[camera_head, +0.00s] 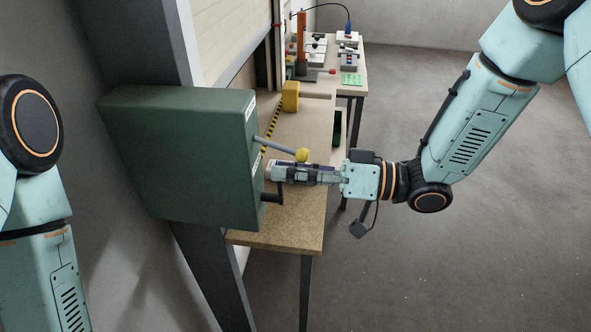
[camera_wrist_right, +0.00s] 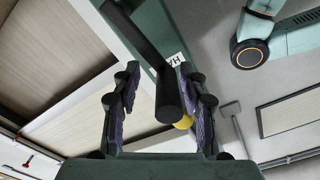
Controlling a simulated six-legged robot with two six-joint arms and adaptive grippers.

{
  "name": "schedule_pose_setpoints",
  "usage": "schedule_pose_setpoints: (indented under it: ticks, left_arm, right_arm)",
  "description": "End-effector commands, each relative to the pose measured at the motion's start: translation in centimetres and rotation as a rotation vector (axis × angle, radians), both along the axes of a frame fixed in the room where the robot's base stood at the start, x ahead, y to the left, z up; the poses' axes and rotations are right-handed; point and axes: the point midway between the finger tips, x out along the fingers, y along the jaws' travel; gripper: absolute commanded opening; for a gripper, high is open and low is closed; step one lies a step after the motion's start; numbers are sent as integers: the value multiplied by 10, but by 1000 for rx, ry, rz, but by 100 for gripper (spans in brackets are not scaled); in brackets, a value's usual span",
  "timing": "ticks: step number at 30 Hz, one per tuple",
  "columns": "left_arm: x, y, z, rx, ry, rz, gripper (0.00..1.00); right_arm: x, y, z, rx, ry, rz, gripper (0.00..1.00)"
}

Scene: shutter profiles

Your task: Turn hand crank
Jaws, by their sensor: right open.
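A dark green box (camera_head: 185,155) is mounted on a post left of centre in the head view. A black hand crank (camera_head: 274,197) sticks out from its right side, low down. A grey rod with a yellow knob (camera_head: 302,155) comes out above it. My right gripper (camera_head: 272,172) is open beside the box, just above the crank's visible end and below the rod. In the right wrist view the crank's black cylindrical grip (camera_wrist_right: 168,95) lies between the two open fingers (camera_wrist_right: 160,98), closer to the right finger. Contact cannot be told. My left gripper is out of view.
A wooden workbench (camera_head: 290,235) runs behind the box, with a yellow block (camera_head: 290,96) on it. A farther table holds a green board (camera_head: 350,79) and several small devices. The grey floor (camera_head: 440,270) to the right is clear.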

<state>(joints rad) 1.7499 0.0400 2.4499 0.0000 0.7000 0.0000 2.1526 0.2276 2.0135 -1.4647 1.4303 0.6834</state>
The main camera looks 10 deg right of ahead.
Motion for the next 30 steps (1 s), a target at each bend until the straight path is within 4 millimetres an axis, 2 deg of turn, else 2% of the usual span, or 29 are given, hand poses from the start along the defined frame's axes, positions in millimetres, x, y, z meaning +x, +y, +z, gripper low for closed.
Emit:
schedule_pose_setpoints:
  ticks: [5,30]
  left_arm:
    - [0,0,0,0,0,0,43]
    - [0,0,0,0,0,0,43]
  right_arm:
    - [-1,-8,1,3,-1,-4,43]
    - [-29,-98,1,4,0,-4,43]
